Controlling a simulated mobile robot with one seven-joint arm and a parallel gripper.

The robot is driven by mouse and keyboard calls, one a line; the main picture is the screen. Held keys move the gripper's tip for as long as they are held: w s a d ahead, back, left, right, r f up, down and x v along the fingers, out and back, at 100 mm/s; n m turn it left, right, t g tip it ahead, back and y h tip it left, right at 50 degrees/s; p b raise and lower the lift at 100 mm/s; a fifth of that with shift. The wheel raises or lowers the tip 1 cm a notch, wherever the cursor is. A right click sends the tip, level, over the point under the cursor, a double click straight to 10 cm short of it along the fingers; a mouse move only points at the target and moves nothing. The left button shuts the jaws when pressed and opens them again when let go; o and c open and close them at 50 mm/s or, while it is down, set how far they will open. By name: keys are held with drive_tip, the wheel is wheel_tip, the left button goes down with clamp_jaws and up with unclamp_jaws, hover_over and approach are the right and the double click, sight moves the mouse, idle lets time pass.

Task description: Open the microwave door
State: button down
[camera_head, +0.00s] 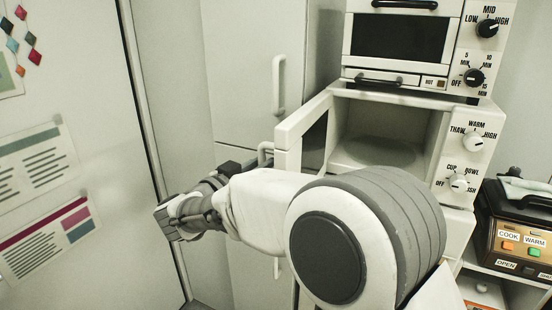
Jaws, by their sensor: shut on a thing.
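The microwave (455,190) is the white unit with the thaw/warm/high and cup/bowl/dish knobs. Its door (305,135) stands open, swung out to the left, and the cavity with a round plate (375,152) shows. The door's pale handle (265,150) sticks out on the door's left side. My gripper (238,168) is at the handle, shut on it; my wrist and forearm hide most of the fingers and the handle's lower part. My arm also covers the lower part of the door.
A toaster oven (402,40) sits on top of the microwave. A tall pale cabinet (240,90) with a vertical handle stands behind the door, close to my gripper. A white panel with papers (75,150) is at left. A cooker (520,235) stands at lower right.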

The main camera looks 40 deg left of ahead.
drive_tip(key=shift+w+a+r+m+h, duration=0.1)
drive_tip(key=shift+a+m+h, duration=0.2)
drive_tip(key=shift+a+h, duration=0.3)
drive_tip(key=c, duration=0.8)
unclamp_jaws()
drive_tip(key=shift+o, duration=0.2)
drive_tip(key=s+a+b, duration=0.1)
drive_tip(key=s, duration=1.6)
drive_tip(key=shift+s, duration=0.2)
